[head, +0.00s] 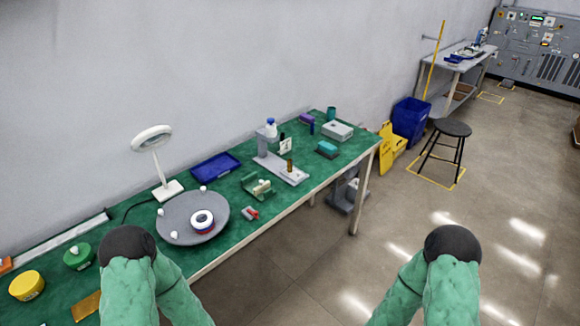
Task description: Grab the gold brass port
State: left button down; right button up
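A small brass-brown upright cylinder (290,166) stands on the pale base of a grey bench device (266,150) at the middle of the green workbench. It is the likeliest brass port, but it is too small to tell for sure. A green cradle (252,182) with cream or brass-coloured parts lies just left of the device. A flat gold piece (86,306) lies at the near left of the bench, partly hidden by my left arm. Both my arms rise from the bottom edge to black rounded joints. Neither gripper's fingers show.
The bench (318,180) also holds a grey round tray (178,228) with a white-and-red ring (202,221), a lamp (153,140), a blue tray (215,167), a yellow container (27,286) and a green one (78,256). A stool (452,128) stands right. Floor in front is clear.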

aim_at(289, 161)
jog(key=i+l, duration=0.95)
jog(key=i+l+u, duration=0.25)
jog(key=u, duration=0.2)
jog(key=i+l+u, duration=0.15)
jog(key=l+u, duration=0.25)
jog(key=i+l+u, duration=0.15)
jog(key=l+u, duration=0.3)
jog(key=j, duration=0.1)
